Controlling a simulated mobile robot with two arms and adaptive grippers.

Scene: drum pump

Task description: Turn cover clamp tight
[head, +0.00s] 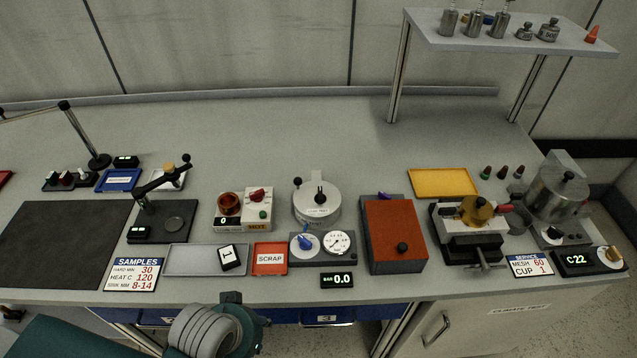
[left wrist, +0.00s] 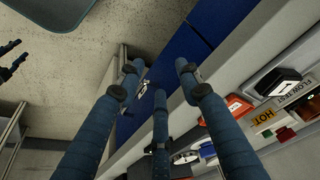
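A white round drum (head: 317,207) with a cover and a black knob on top stands mid-bench in the head view. The cover clamp is not clearly told apart; the black knob (head: 319,195) on this cover may be it. My left gripper (head: 240,318) is low at the bench's front edge, below and left of the drum, its fingers mostly hidden. In the left wrist view the left gripper (left wrist: 158,85) has its fingers spread with nothing between them. Dark fingers of what looks like my right gripper (left wrist: 12,60) show at the left edge, partly cut off.
A dial panel (head: 322,245) sits before the drum, with a red scrap tray (head: 270,258) and a grey tray (head: 192,259) to its left. A red-topped box (head: 393,230) stands right of the drum. The bench behind the drum is clear.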

